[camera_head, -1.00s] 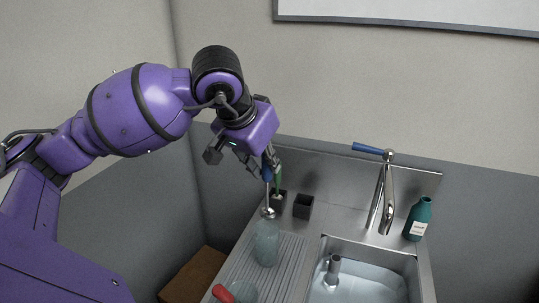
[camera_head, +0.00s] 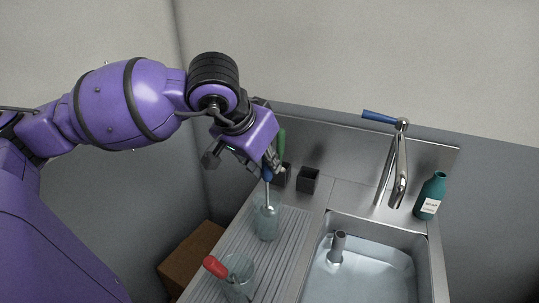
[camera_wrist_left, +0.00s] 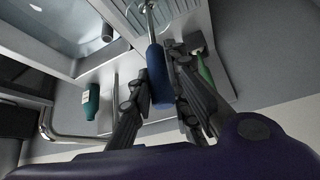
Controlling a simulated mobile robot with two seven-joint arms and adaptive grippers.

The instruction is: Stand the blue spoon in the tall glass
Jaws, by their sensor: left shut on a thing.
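The blue spoon (camera_head: 267,174) has a blue handle and a thin metal shaft and hangs nearly upright, bowl end down. My left gripper (camera_head: 270,165) is shut on its blue handle, above the tall glass. The handle shows between the fingers (camera_wrist_left: 157,80) in the left wrist view. The tall glass (camera_head: 267,224) is clear and stands upright on the ribbed drainboard. The spoon's lower end overlaps the upper part of the glass in the head view and appears to be inside its rim. My right gripper is not in view.
A second glass (camera_head: 240,282) with a red-handled utensil (camera_head: 215,267) stands nearer on the drainboard (camera_head: 287,262). Behind are a green-handled utensil (camera_head: 281,144) and a small black cup (camera_head: 307,181). To the right are the water-filled sink (camera_head: 375,270), faucet (camera_head: 399,170) and teal bottle (camera_head: 431,195).

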